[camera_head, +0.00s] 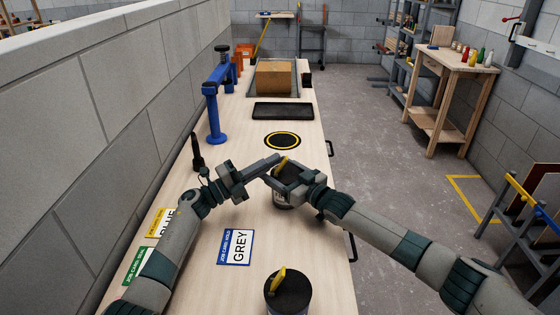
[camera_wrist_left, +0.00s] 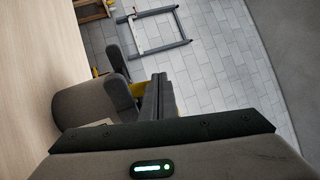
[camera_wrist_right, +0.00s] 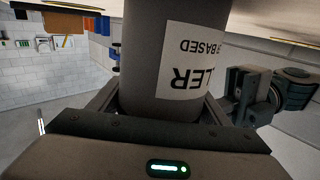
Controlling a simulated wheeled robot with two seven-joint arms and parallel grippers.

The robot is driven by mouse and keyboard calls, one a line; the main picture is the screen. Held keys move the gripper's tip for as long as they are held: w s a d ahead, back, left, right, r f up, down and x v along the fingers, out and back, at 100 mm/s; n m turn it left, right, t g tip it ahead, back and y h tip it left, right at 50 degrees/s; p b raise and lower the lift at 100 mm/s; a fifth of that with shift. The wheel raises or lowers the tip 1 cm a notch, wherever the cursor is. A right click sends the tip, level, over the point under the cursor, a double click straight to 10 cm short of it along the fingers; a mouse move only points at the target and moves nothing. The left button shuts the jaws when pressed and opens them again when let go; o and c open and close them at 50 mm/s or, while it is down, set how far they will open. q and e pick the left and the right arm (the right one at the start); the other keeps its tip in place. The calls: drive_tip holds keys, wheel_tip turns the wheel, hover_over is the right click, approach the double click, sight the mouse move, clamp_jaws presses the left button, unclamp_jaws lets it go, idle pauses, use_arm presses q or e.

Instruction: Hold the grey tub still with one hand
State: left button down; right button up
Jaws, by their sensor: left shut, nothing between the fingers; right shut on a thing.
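The grey tub (camera_head: 283,200) stands upright on the workbench, with a yellow piece (camera_head: 282,162) on top. My right gripper (camera_head: 272,180) is shut around the tub's body. In the right wrist view the tub (camera_wrist_right: 165,60) fills the space between the fingers, and its white label reads "LLER" and "BASED", upside down. My left gripper (camera_head: 277,159) is shut and empty, its tips close to the yellow piece. In the left wrist view the closed fingers (camera_wrist_left: 160,90) show beside the tub (camera_wrist_left: 80,108); I cannot tell whether they touch the yellow piece.
A second dark-topped tub (camera_head: 290,290) with a yellow piece stands at the bench's near edge. Job cards lie on the left, one reading "GREY" (camera_head: 236,247). Behind are a yellow-ringed black disc (camera_head: 282,140), a dark tray (camera_head: 283,111) and a blue stand (camera_head: 214,115).

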sight(282, 165)
use_arm(q)
drive_tip(key=shift+d+f, duration=0.25)
drive_tip(key=shift+d, duration=0.5)
drive_tip(key=shift+d+f, duration=0.25)
drive_tip(key=shift+d, duration=0.45)
idle(1.6)
drive_tip(key=shift+s+d+f, duration=0.15)
drive_tip(key=shift+d+f, duration=0.2)
drive_tip(key=shift+d, duration=0.25)
drive_tip(key=shift+s+d+f, duration=0.1)
drive_tip(key=shift+d+f, duration=0.25)
drive_tip(key=shift+d, duration=0.2)
idle(1.4)
drive_tip(key=shift+a, duration=0.15)
drive_tip(key=shift+w+a+r, duration=0.15)
drive_tip(key=shift+a+r, duration=0.05)
drive_tip(key=shift+a, duration=0.85)
drive_tip(key=shift+w+a+r, duration=0.15)
drive_tip(key=shift+a, duration=0.85)
drive_tip(key=shift+a+r, duration=0.35)
drive_tip(key=shift+a, duration=0.3)
drive_tip(key=shift+a+r, duration=0.35)
drive_tip(key=shift+a, duration=0.25)
drive_tip(key=shift+a+r, duration=0.1)
